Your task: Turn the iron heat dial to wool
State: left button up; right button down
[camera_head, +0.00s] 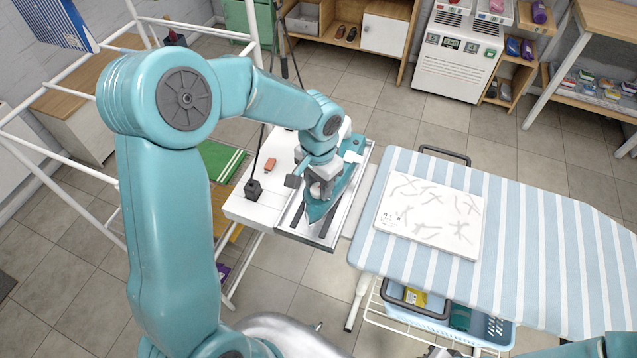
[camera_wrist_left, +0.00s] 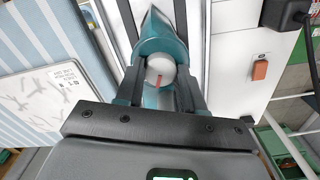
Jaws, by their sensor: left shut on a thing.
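The teal iron (camera_head: 317,211) lies on a metal rest tray (camera_head: 293,231) on the white stand, left of the ironing board. My left gripper (camera_head: 322,190) reaches down over the iron from above. In the left wrist view the iron (camera_wrist_left: 157,28) points away from me. Its round pale dial (camera_wrist_left: 161,68) has a red pointer mark and sits between the two dark fingers of my left gripper (camera_wrist_left: 160,82), which is shut on it. The dial's setting labels cannot be read. My right gripper does not show.
The striped ironing board (camera_head: 552,225) carries a white sheet with grey marks (camera_head: 432,213). A blue basket (camera_head: 481,328) sits below it. An orange-red switch (camera_head: 270,164) and a black block (camera_head: 254,189) with a cord are on the white stand (camera_head: 247,209). White frame bars stand at the left.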

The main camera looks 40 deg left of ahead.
aim_at(318, 189)
pick_arm(q)
jog(key=m, duration=0.6)
jog(key=shift+m, duration=0.4)
dwell(0.3)
jog(key=o, duration=1)
jog(key=shift+o, duration=0.2)
notch_tip(318, 189, up, 16)
jog(key=shift+r, duration=0.25)
jog(key=shift+s+f, duration=0.1)
jog(key=shift+s, duration=0.05)
